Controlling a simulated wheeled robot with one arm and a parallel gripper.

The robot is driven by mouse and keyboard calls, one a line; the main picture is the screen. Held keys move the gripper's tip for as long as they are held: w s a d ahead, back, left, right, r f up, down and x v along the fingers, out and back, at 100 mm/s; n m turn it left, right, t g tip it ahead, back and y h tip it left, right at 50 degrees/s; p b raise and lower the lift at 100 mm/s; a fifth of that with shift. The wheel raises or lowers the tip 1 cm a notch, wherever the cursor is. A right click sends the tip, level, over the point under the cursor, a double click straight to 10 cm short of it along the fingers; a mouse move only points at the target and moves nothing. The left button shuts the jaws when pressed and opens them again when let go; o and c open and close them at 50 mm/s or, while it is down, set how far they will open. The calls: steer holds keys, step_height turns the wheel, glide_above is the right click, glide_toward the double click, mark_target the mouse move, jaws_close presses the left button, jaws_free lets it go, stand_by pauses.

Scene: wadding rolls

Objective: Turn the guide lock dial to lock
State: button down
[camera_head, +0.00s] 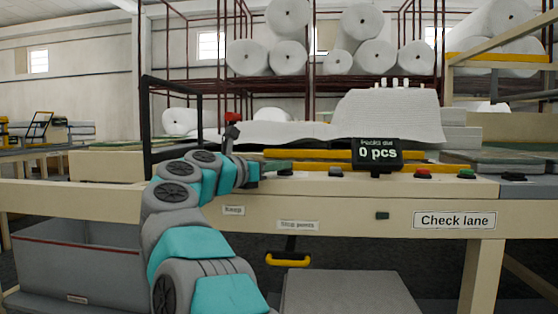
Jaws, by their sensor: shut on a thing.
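My gripper (277,167) is at the end of the teal and grey arm, low over the front ledge of the bench, left of the display. It is shut on a small dark thing (286,172) on the ledge, which appears to be the guide lock dial. The gripper covers most of it, so its marking and turn position cannot be read. Yellow guide bars (340,154) run across the bench just behind the gripper.
A black display (377,153) reads "Packs due 0 pcs". To its right are a red button (423,172) and a green button (467,174). A small grey knob (335,171) stands left of it. White wadding (390,118) lies behind. A yellow handle (288,261) hangs below.

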steer(key=shift+w+a+m+g+h+p, duration=0.1)
steer(key=shift+m+g+h+p, duration=0.4)
steer(key=shift+h+p, duration=0.15)
stand_by(0.3)
steer(key=c, duration=0.9)
jaws_free()
steer(key=shift+o, duration=0.2)
steer(key=b+v, duration=0.1)
steer(key=v, duration=0.6)
steer(key=shift+s+a, duration=0.25)
steer(key=shift+s, duration=0.05)
